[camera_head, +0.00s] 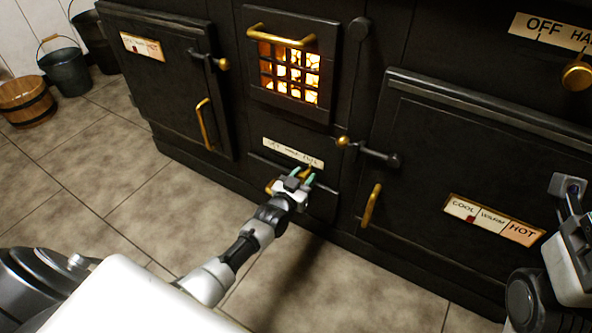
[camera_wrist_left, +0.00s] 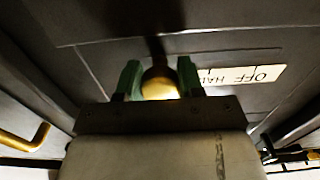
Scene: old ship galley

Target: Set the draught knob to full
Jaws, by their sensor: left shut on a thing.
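The brass draught knob (camera_wrist_left: 158,84) is between the green fingertips of my left gripper (camera_wrist_left: 160,80), which is shut on it. In the head view my left gripper (camera_head: 299,180) reaches the stove front low under the fire grate. The label plate (camera_head: 293,153) is just above it, and in the wrist view the plate (camera_wrist_left: 235,78) appears upside down with OFF and HALF readable. The knob stands past HALF, on the side away from OFF; lettering there is hidden. Part of my right arm, with its gripper (camera_head: 568,186), shows at the right edge; its jaw state is unclear.
The lit fire grate (camera_head: 290,70) is above. Oven doors (camera_head: 170,75) with brass handles flank it. Another brass knob (camera_head: 577,75) sits below an OFF/HALF plate (camera_head: 552,31) at upper right. A wooden tub (camera_head: 27,101) and buckets stand far left. The tiled floor in front is clear.

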